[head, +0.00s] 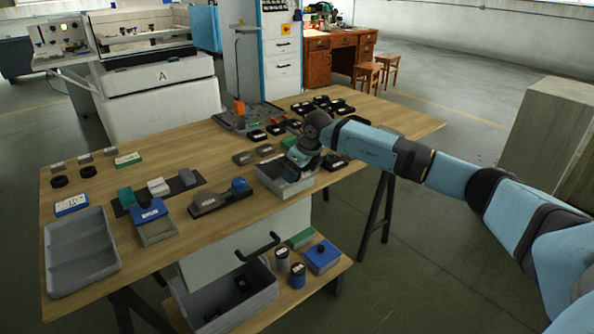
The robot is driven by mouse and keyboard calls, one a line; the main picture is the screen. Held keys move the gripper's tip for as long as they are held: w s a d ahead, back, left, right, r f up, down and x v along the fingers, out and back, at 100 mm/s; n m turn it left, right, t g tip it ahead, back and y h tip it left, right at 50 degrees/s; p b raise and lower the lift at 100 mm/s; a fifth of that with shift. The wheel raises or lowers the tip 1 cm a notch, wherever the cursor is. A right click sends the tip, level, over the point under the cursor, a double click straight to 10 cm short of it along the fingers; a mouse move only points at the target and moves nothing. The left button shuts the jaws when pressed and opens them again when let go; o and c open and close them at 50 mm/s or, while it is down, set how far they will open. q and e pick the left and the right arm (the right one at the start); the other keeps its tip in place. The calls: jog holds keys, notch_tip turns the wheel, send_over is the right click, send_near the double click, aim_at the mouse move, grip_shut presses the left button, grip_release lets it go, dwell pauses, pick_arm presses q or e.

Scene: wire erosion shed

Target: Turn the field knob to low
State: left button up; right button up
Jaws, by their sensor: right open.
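I cannot tell for sure which part is the field knob, and no low marking can be read from here. A blue round knob-like part (239,185) sits on the right end of a dark flat device (222,202) on the wooden table. My right gripper (299,160) points down over a grey open box (286,186), to the right of that blue part and apart from it. It is open. Its fingertips are small and dark here, and the wrist partly hides the box's inside. My left gripper is not in view.
The wooden table (100,206) holds a grey tray (82,250), small blocks and several black boxes. A stand with a thin pole (237,72) rises at the back. A lower shelf (322,268) holds a grey bin (237,300). A machine (160,95) stands behind.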

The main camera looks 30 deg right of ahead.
jog(key=shift+s+r, duration=0.1)
jog(key=shift+r, duration=0.25)
pick_arm(q)
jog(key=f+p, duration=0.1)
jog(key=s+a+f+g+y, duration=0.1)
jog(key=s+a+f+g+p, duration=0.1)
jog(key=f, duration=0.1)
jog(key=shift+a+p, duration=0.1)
jog(key=shift+p, duration=0.2)
pick_arm(e)
jog(key=v, duration=1.3)
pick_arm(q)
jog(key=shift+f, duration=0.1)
pick_arm(e)
jog(key=shift+s, duration=0.1)
